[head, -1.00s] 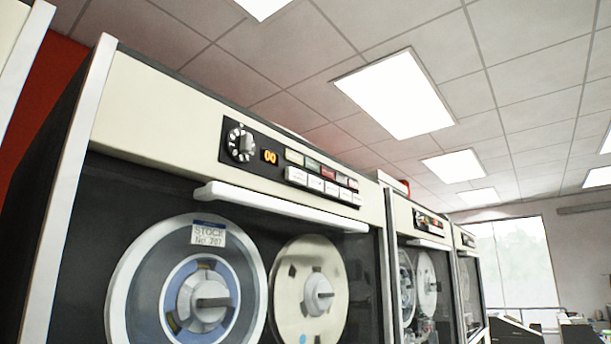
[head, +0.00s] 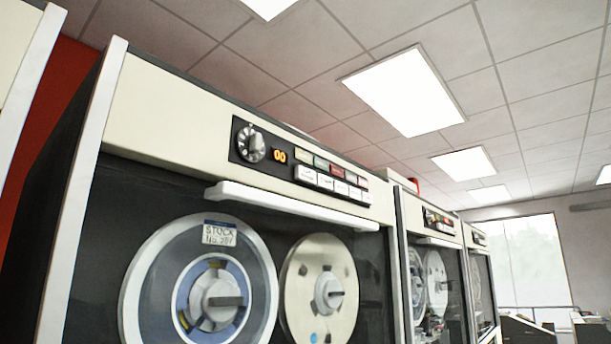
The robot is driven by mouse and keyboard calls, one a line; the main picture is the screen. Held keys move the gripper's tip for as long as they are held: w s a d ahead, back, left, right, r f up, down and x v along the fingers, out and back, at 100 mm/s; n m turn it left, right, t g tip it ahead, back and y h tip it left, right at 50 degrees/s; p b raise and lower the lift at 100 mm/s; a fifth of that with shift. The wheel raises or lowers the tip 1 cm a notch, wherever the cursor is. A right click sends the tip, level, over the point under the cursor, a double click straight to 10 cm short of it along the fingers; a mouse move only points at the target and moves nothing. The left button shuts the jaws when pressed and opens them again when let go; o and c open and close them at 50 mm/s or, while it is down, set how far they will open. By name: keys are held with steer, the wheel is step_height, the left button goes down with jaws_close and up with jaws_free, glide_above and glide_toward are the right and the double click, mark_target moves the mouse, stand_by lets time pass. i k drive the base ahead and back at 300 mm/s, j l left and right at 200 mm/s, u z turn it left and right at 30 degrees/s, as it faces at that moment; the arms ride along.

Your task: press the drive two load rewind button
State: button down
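A tape drive cabinet (head: 155,105) with a cream top panel fills the left and middle of the head view. Its dark control strip (head: 285,157) carries a round dial (head: 250,145), an orange display (head: 279,156) reading 00, a row of coloured indicators and a row of white push buttons (head: 332,183). The button labels are too small to read, so I cannot tell which is load rewind. I cannot tell from the view which drive is number two. My gripper is not in view.
A white handle bar (head: 290,206) juts out below the buttons. Behind the window are a reel labelled STOCK (head: 220,235) and a pale reel (head: 318,290). Further tape drives (head: 432,215) stand in a row to the right. A bright window (head: 528,260) is at the far right.

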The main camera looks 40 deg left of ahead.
mark_target(306, 174)
steer(key=k+l, duration=0.1)
steer(key=l, duration=0.3)
steer(key=k+l, duration=0.1)
steer(key=l, duration=0.3)
steer(key=k+l, duration=0.1)
steer(key=l, duration=0.25)
steer(key=u, duration=1.6)
